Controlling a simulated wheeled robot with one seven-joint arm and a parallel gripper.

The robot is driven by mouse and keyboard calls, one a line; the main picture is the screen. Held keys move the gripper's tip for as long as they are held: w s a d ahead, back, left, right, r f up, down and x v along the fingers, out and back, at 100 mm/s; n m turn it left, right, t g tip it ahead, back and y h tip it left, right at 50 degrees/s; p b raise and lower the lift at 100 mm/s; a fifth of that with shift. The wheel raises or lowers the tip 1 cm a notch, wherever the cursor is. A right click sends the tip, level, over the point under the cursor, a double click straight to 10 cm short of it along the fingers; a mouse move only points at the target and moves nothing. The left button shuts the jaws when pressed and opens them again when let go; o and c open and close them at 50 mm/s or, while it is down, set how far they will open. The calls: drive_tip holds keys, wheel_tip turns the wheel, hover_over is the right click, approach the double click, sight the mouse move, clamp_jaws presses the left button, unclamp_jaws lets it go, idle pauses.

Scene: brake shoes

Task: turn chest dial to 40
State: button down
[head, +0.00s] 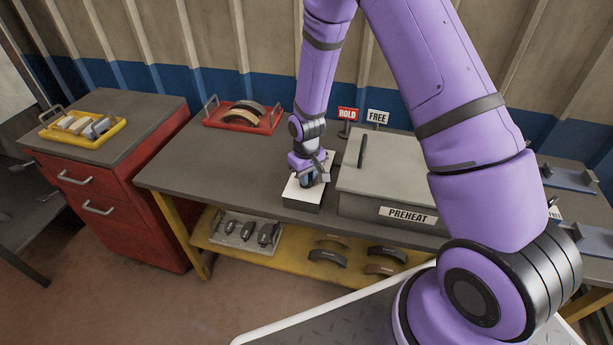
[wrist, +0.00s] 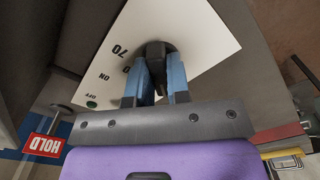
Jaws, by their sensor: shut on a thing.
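The chest dial is a black knob (wrist: 156,52) on a white panel (wrist: 205,30) in the wrist view. The panel carries 70, ON and OFF marks and a green dot (wrist: 91,104); the other numbers are hidden by my fingers, and I cannot read the dial's setting. My gripper (wrist: 160,72) has its two blue fingers shut on the knob, one on each side. In the head view my gripper (head: 309,181) points down on the white-topped box (head: 297,196), left of the grey PREHEAT chest (head: 385,180). The knob is mostly hidden there.
A red HOLD sign (head: 347,114) and a white FREE sign (head: 377,116) stand behind the chest. A red tray (head: 228,122) with curved shoes is at the back left. A yellow tray (head: 95,142) sits on the red cabinet. The bench's left front is clear.

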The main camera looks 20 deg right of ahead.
drive_tip(key=shift+n, duration=0.8)
drive_tip(key=c, duration=1.1)
unclamp_jaws()
drive_tip(key=shift+r, duration=0.15)
wheel_tip(320, 180, up, 11)
drive_tip(key=shift+f, duration=0.2)
